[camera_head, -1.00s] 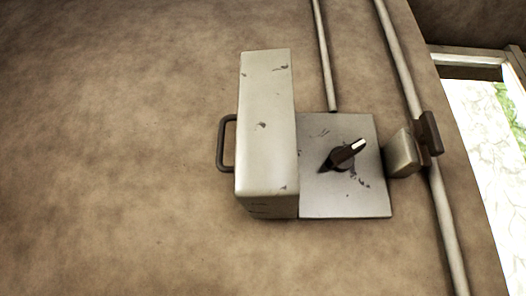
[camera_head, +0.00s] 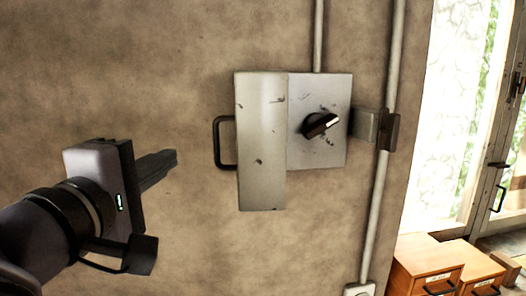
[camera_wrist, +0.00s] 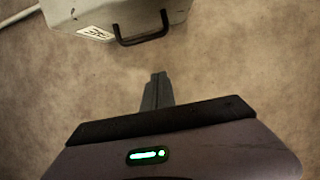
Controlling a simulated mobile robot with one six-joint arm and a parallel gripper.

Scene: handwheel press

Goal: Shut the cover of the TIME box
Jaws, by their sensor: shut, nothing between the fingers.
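The box on the wall has a pale scuffed cover (camera_head: 262,140), swung open to the left and standing out from the wall. A dark handle (camera_head: 218,143) is on its left side. The grey back plate (camera_head: 335,92) with a black rotary knob (camera_head: 320,124) is exposed at its right. My gripper (camera_head: 172,160) is shut and empty, left of the handle and apart from it. The wrist view shows the cover (camera_wrist: 68,10) with a small label, unclear to read, and its handle (camera_wrist: 143,38) ahead of my shut fingers (camera_wrist: 157,80).
A small block with a dark catch (camera_head: 389,131) sits right of the plate, by a vertical pipe (camera_head: 379,210). Another pipe (camera_head: 318,35) runs above the plate. Wooden drawer boxes (camera_head: 425,265) stand at lower right near a bright glazed door. The wall around my gripper is clear.

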